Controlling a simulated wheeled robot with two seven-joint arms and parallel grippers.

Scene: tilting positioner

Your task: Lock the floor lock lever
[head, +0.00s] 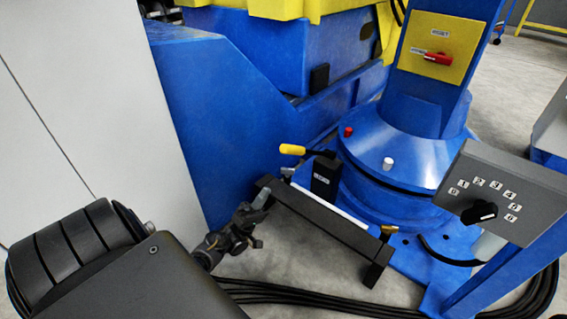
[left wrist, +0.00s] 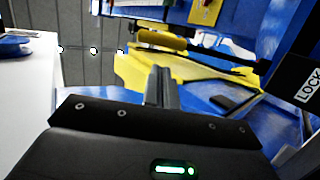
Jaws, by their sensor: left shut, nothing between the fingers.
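The floor lock lever has a yellow grip (head: 292,149) and a black arm. In the head view it points left from a small black labelled post (head: 325,178) beside the blue round base. In the left wrist view the yellow grip (left wrist: 160,40) lies across the top, beyond the fingers, and its black rod runs right toward a black block with a LOCK label (left wrist: 308,88). My left gripper (head: 262,195) is shut and empty, below and left of the grip in the head view. Its closed fingers (left wrist: 158,86) point toward the grip, apparently without touching it. My right gripper is out of view.
A low black bar frame (head: 325,222) stands in front of the post. A grey dial panel (head: 500,195) is at the right. Black cables (head: 320,302) run along the floor. A blue machine body (head: 220,120) and white panel (head: 95,110) bound the left.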

